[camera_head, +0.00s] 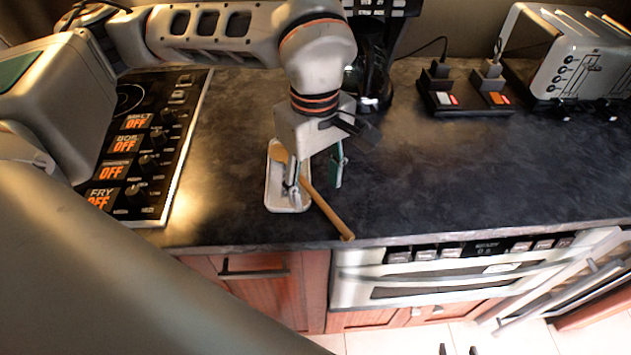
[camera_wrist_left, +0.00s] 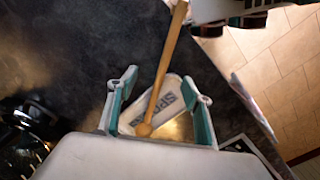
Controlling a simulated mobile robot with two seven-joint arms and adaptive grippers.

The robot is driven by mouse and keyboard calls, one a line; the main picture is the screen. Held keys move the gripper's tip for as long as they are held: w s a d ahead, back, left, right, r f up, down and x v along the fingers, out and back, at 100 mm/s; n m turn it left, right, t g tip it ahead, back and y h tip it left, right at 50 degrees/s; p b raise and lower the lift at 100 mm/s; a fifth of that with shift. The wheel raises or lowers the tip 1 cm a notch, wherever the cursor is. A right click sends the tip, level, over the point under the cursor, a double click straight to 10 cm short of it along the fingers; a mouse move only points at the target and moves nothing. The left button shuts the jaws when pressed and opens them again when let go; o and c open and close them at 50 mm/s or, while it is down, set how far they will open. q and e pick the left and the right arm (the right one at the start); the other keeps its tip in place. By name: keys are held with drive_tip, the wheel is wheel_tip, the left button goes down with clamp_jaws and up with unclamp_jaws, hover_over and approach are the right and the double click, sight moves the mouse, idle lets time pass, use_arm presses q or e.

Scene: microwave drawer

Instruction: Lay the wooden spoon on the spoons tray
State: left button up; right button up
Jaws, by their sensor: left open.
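The wooden spoon (camera_head: 325,208) lies slantwise over the white spoons tray (camera_head: 272,203). Its bowl end is over the tray, and its handle runs past the tray's right rim toward the counter's front edge. In the left wrist view the spoon (camera_wrist_left: 165,70) crosses the lettered tray (camera_wrist_left: 176,86). I cannot tell whether the bowl touches the tray floor. My left gripper (camera_head: 314,176) is just above, open, with one finger over the tray and the other to its right. In the left wrist view the spoon shows between the spread fingers of the gripper (camera_wrist_left: 163,98). My right gripper is not seen.
A cooktop panel (camera_head: 150,150) with knobs is left of the tray. A dark appliance (camera_head: 372,70) stands behind the gripper. A socket block (camera_head: 465,98) and a toaster (camera_head: 575,60) are at the back right. The dark counter (camera_head: 455,170) is clear at centre right.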

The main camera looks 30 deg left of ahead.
sight(315, 193)
use_arm(q)
wheel_tip(315, 193, up, 12)
idle(0.8)
